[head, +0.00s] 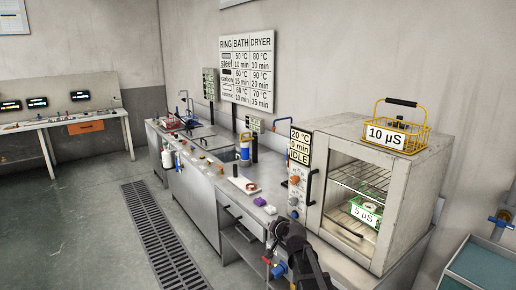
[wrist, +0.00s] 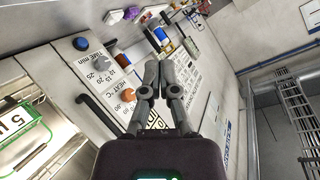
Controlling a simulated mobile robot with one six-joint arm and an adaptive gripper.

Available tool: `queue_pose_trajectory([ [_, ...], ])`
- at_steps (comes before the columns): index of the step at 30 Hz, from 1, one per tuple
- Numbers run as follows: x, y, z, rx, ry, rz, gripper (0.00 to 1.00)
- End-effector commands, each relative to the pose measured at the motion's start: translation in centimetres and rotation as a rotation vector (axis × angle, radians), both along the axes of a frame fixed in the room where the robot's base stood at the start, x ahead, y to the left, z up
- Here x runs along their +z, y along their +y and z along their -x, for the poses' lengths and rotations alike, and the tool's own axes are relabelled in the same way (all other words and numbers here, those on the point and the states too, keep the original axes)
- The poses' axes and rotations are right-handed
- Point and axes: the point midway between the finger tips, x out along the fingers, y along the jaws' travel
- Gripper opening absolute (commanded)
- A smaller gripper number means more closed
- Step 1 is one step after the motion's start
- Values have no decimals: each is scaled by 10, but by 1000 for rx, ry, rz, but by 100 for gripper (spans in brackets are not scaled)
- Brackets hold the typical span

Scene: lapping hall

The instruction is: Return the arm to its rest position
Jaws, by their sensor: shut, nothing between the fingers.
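My gripper (wrist: 160,68) is in the middle of the wrist view, with its two grey fingers together and nothing held between them. It is in front of the dryer's control panel, with an orange knob (wrist: 128,92) and a dark handle (wrist: 98,113) to the left of the fingers. In the head view a dark part of my arm shows at the bottom, in front of the dryer (head: 412,167). I cannot tell the fingertips apart there.
A green basket labelled 5 µS (head: 366,214) is inside the dryer. A yellow basket labelled 10 µS (head: 385,136) stands on top. The steel bench (head: 195,185) carries a white tray (head: 244,186) and small items. Open floor (head: 85,215) lies left of the bench, with a drain grate (head: 160,235).

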Motion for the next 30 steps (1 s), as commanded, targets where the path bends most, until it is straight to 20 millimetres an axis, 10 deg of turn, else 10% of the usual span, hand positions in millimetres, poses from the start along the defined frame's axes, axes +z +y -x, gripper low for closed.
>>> queue_pose_trajectory([
  [21, -95, -98, 232, 216, 786, 492, 0],
  [30, -98, -124, 284, 218, 974, 571, 0],
])
